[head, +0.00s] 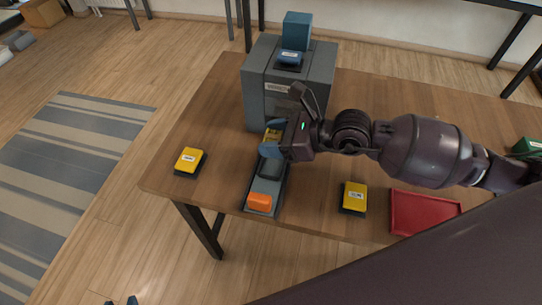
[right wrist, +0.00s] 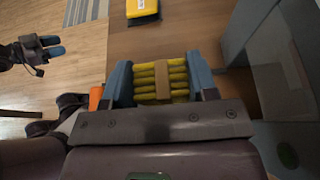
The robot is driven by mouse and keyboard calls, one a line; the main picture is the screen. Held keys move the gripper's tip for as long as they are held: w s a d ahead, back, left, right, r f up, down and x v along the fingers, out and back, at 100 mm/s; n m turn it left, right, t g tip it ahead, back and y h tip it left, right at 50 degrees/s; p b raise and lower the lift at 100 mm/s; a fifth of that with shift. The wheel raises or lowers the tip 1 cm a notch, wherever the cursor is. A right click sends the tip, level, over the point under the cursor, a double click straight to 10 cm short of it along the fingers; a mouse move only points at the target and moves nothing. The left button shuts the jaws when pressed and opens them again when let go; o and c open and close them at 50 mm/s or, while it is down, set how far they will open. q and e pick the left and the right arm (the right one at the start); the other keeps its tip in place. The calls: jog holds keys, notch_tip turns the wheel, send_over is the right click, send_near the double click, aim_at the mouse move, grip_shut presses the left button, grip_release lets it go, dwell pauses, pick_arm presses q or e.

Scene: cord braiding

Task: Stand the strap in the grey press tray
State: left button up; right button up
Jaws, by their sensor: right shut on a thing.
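The strap is a yellow bundle of several side-by-side cords with a tan band across its middle (right wrist: 178,84). My right gripper (right wrist: 160,82) is shut on it, with a blue fingertip on each side. In the head view, a bit of the yellow strap (head: 272,134) shows by my right gripper (head: 272,148), in front of the grey press. The long grey press tray (head: 250,205) runs out from the press, with an orange block at its near end (head: 260,201). The gripper hides its far part; contact between strap and tray cannot be told. My left gripper (right wrist: 45,48) shows small in the wrist view.
The grey press (head: 262,95) stands behind, with a blue block (head: 297,30) on top. Yellow-topped pads lie left (head: 190,160) and right (head: 354,196) of the tray. A red tray (head: 425,212) is farther right. The table's left side is mostly clear.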

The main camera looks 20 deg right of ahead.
aim_at(273, 167)
notch_tip(273, 167, down, 3)
jog(key=shift+r, duration=0.2)
notch_tip(273, 167, down, 4)
jog(key=shift+r+b, duration=0.1)
jog(key=shift+b, duration=0.7)
jog(key=shift+f, duration=0.3)
pick_arm(q)
jog(key=shift+w+f, duration=0.15)
jog(key=shift+f, duration=0.5)
pick_arm(e)
jog(key=shift+r, duration=0.1)
pick_arm(q)
jog(key=shift+d+f, duration=0.1)
jog(key=shift+f, duration=0.05)
pick_arm(e)
jog(key=shift+f, duration=0.3)
pick_arm(q)
jog(key=shift+d, duration=0.1)
pick_arm(e)
jog(key=o, duration=0.9)
